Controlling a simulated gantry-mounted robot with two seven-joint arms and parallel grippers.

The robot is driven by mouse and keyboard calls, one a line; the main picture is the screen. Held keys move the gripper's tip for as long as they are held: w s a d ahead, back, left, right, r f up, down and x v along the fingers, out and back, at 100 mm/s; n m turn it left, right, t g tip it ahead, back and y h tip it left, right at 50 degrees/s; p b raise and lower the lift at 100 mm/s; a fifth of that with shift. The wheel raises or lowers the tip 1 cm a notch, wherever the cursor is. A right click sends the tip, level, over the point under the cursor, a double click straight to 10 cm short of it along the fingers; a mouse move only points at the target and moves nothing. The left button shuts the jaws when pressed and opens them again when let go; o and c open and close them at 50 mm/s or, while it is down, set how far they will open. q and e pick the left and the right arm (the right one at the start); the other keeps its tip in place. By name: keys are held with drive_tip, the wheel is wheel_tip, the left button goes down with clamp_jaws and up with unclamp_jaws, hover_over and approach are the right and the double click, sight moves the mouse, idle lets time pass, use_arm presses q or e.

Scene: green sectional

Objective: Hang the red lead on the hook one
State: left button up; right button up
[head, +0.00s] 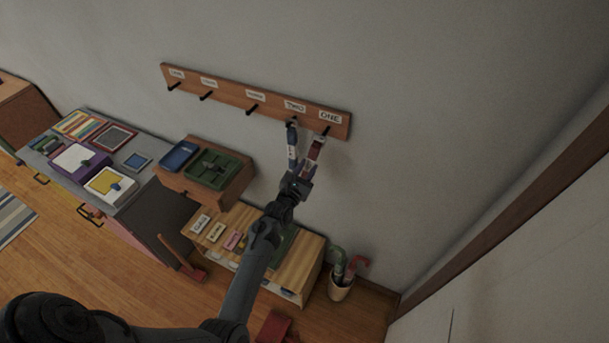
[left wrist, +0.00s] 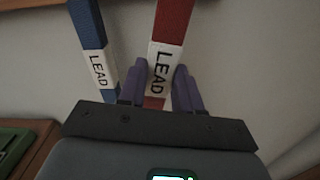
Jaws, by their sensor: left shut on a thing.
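The red lead (head: 317,149) with a white LEAD label is upright just below hook one (head: 327,130), under the ONE label on the wooden rail (head: 227,92). I cannot tell whether its top touches the hook. My left gripper (head: 304,174) is shut on the red lead; in the left wrist view its purple fingers (left wrist: 160,74) sit on both sides of the label. The blue lead (head: 292,146) hangs at the hook under TWO, close on the left. In the left wrist view the blue lead (left wrist: 92,45) stands apart from the fingers. My right gripper is out of view.
Other hooks on the rail's left are empty. Below stand a wooden bench (head: 308,259), a box with a green tray (head: 222,167), and a grey cabinet (head: 158,203) with coloured trays. An umbrella bin (head: 341,290) stands right. The wall right of the rail is clear.

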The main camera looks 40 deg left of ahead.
use_arm(q)
drive_tip(key=shift+f+b+x, duration=0.1)
drive_tip(key=shift+b+x, duration=0.8)
drive_tip(key=shift+x, duration=0.1)
drive_tip(key=shift+f+b+x, duration=0.15)
drive_tip(key=shift+b+x, duration=0.7)
drive_tip(key=shift+x, duration=0.2)
drive_tip(key=shift+w+a+f+b, duration=0.15)
drive_tip(key=shift+w+f+b, duration=0.35)
drive_tip(key=shift+b, duration=0.1)
drive_tip(key=o, duration=0.9)
